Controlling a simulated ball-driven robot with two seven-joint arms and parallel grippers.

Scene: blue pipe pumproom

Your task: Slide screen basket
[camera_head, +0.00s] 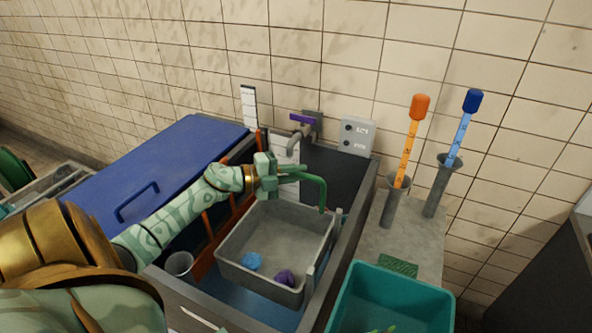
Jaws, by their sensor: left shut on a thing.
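The grey screen basket (248,239) hangs inside a dark open tank, above blue water. A blue lump (250,262) and a purple lump (285,278) lie on its floor. A green bent handle (323,192) rises at its back right side. My left gripper (287,173) is shut on the green handle's upper left end, above the basket's back edge. The gripper's fingers partly hide the grasped part. My right gripper does not show.
A blue lid (165,165) covers the tank's left part. A tap with a purple lever (303,119) stands behind. Orange and blue-handled tools stand in grey holders (394,207) on the right ledge. A teal bin (390,303) stands front right, and a grey cup (180,264) front left.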

